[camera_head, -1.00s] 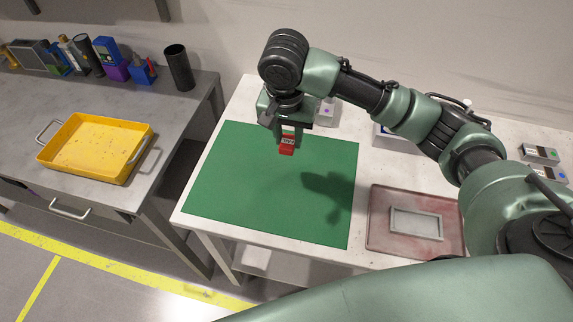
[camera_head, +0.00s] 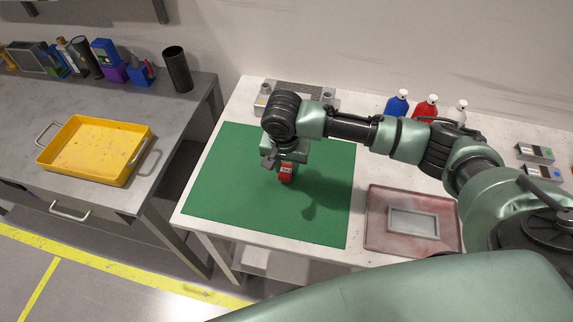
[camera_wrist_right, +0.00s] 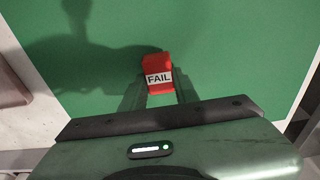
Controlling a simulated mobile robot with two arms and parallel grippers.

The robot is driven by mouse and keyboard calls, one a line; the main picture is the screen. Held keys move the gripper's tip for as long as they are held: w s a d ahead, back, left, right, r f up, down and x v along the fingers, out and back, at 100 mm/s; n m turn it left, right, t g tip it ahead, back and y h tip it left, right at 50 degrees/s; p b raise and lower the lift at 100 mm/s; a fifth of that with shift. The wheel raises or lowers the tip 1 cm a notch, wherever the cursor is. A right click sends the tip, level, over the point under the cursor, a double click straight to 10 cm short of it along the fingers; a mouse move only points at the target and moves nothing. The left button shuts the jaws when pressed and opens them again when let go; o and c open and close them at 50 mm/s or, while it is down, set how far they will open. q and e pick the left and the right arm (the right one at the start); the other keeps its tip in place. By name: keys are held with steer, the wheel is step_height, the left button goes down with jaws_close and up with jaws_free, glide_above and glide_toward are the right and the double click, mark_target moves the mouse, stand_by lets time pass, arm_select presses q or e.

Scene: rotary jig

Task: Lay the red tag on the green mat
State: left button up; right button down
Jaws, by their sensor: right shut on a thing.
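The red tag (camera_head: 286,173) has a white label, which reads FAIL in the right wrist view (camera_wrist_right: 158,68). My right gripper (camera_head: 287,165) is shut on the tag and points down over the green mat (camera_head: 232,195). The tag is over the middle-upper part of the mat; whether its lower end touches the mat I cannot tell. The mat lies flat on the white table and also fills most of the right wrist view (camera_wrist_right: 230,50). My left gripper is not in view.
A reddish tray (camera_head: 380,230) with a grey frame (camera_head: 414,223) lies right of the mat. Blue (camera_head: 397,103), red (camera_head: 427,107) and white bottles stand at the back. A grey fixture (camera_head: 300,95) is behind the mat. A yellow tray (camera_head: 90,150) sits on the left bench.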

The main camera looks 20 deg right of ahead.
mark_target(285, 175)
steer(key=shift+f, duration=0.4)
steer(key=shift+f, duration=0.15)
steer(key=c, duration=1.1)
jaws_free()
steer(key=shift+o, duration=0.2)
steer(key=shift+r, duration=0.25)
step_height(285, 175, up, 13)
steer(key=s+a+b, duration=0.1)
steer(key=shift+s+f, duration=0.2)
steer(key=shift+s, duration=0.05)
steer(key=shift+f, duration=0.1)
